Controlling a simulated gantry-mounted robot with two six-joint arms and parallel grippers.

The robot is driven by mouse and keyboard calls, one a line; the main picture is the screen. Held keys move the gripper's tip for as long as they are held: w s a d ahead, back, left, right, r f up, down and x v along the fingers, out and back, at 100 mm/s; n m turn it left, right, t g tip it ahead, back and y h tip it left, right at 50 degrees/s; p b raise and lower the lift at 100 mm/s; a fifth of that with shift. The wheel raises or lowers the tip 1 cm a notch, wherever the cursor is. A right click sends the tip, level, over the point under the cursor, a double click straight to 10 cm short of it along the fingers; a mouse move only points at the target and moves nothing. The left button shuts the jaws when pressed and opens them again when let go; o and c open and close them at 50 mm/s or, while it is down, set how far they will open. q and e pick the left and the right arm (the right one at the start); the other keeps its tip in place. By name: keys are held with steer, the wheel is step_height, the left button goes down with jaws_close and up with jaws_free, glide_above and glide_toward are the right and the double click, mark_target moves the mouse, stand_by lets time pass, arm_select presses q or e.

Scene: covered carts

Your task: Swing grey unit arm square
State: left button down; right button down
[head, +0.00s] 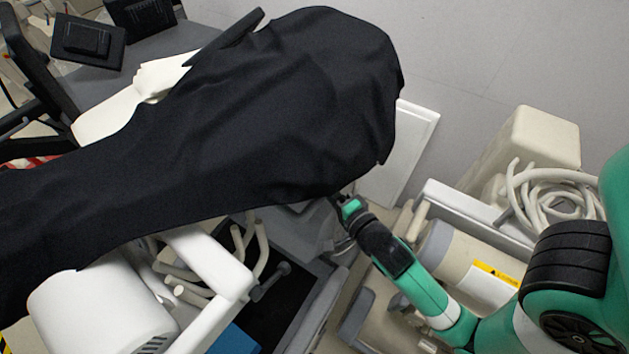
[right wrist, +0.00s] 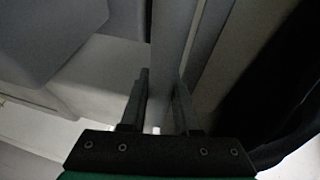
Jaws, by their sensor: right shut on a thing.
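A long black cover (head: 260,120) drapes over a unit and its arm, running from the left edge to a broad rounded end at upper centre. It hides most of what is beneath. My right gripper (head: 338,202) reaches in from the lower right to the lower edge of the cover's broad end. In the right wrist view its two fingers (right wrist: 160,105) are shut on a grey bar (right wrist: 168,45), with dark cloth (right wrist: 270,95) hanging to the right. The head view does not show the grip clearly. My left gripper is not in view.
A grey cart with a dark tray (head: 285,300) and pale hoses (head: 245,240) stands below the cover. A white machine (head: 95,305) is at lower left. A beige cylinder (head: 475,262), coiled hose (head: 550,190) and beige box (head: 535,140) crowd the right. The wall is behind.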

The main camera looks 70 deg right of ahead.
steer(key=shift+s+d+f, duration=0.2)
steer(key=shift+s, duration=0.3)
steer(key=c, duration=0.9)
jaws_free()
steer(key=shift+f, duration=0.1)
steer(key=shift+c, duration=0.2)
steer(key=shift+o, duration=1.4)
steer(key=shift+w+a, duration=0.1)
steer(key=shift+w, duration=0.05)
steer(key=shift+a, duration=0.1)
steer(key=p+v, duration=0.1)
steer(key=v, duration=1)
steer(key=shift+s+r, duration=0.25)
